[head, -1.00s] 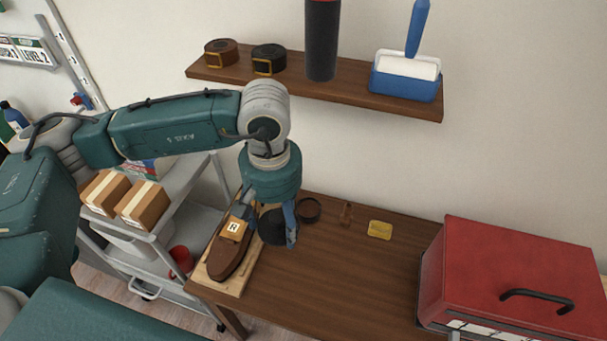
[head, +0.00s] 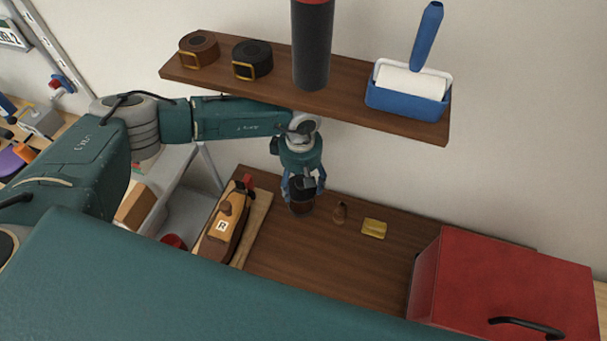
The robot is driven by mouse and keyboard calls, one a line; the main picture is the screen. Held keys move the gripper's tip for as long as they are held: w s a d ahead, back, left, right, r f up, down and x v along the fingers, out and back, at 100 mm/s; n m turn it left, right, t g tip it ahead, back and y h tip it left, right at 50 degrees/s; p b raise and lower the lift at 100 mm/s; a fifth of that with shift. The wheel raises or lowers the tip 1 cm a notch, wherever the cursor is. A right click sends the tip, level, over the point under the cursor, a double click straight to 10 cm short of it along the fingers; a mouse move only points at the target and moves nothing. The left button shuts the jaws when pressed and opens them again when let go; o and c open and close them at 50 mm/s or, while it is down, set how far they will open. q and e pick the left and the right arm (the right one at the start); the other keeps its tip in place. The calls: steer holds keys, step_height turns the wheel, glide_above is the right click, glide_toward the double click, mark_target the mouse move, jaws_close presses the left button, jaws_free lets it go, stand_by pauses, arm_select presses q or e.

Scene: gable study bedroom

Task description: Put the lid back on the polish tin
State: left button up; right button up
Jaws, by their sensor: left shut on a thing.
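My left gripper (head: 303,186) points down at the back of the brown table, its fingers shut on the dark round lid (head: 299,190). The polish tin (head: 301,209), a low dark-brown round tin, stands on the table directly under the lid. The lid looks roughly level and overlaps the tin in this view; I cannot tell whether the two touch. The fingers hide part of both. My right gripper is not in view.
A brown shoe (head: 222,238) lies on a wooden board (head: 257,213) left of the tin. A small brown object (head: 340,212) and a yellow block (head: 374,228) are to the right. A red toolbox (head: 505,290) stands further right. A shelf (head: 330,100) with belts hangs above my arm.

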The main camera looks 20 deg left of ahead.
arm_select(q)
steer(key=shift+f, duration=0.35)
steer(key=shift+s+d+f+b, duration=0.1)
steer(key=shift+f+b, duration=0.15)
steer(key=shift+b, duration=0.1)
steer(key=shift+f, duration=0.35)
step_height(320, 180, down, 4)
steer(key=b, duration=0.2)
steer(key=shift+r+b, duration=0.25)
steer(key=shift+b, duration=0.1)
steer(key=shift+f+b, duration=0.45)
steer(key=shift+b, duration=0.05)
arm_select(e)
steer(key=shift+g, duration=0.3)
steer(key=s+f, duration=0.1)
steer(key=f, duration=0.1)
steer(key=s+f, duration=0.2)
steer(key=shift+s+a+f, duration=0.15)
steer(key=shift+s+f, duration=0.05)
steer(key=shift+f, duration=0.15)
arm_select(q)
steer(key=shift+b, duration=0.3)
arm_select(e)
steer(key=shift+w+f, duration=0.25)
